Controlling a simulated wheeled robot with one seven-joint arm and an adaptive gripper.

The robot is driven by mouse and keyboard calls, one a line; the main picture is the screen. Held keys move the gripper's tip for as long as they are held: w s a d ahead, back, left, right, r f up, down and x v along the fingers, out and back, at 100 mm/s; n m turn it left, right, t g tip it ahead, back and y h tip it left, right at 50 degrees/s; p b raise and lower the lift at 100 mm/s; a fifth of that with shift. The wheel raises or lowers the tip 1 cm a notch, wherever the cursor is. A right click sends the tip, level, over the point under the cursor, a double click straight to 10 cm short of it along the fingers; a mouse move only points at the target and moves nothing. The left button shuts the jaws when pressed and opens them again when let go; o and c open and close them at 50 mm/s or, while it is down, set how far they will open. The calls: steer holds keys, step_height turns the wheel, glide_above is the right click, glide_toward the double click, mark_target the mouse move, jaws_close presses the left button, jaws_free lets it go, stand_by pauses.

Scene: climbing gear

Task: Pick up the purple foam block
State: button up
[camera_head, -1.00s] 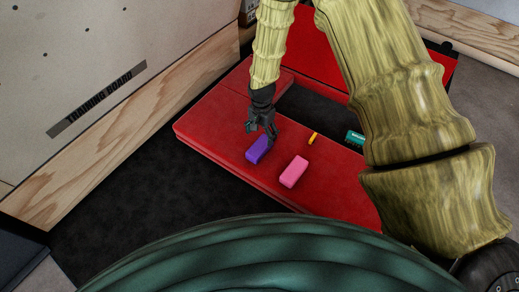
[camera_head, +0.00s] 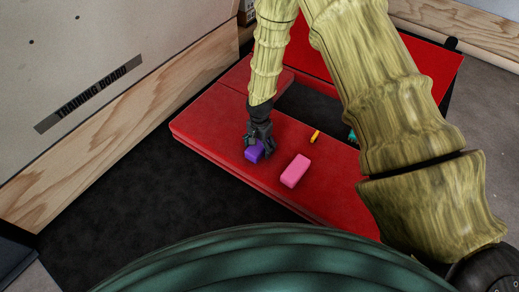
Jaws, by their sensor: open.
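The purple foam block (camera_head: 253,154) lies on the red mat (camera_head: 215,125), left of the pink block. Its upper part is hidden behind my gripper (camera_head: 260,147). My gripper is open and points down right over the purple block, with its fingers close around or against it. I cannot tell whether the fingers touch it.
A pink block (camera_head: 295,171) lies on the mat just right of the purple one. A wooden-edged training board (camera_head: 90,100) stands at the left.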

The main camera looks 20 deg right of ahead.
steer(key=c, duration=1.1)
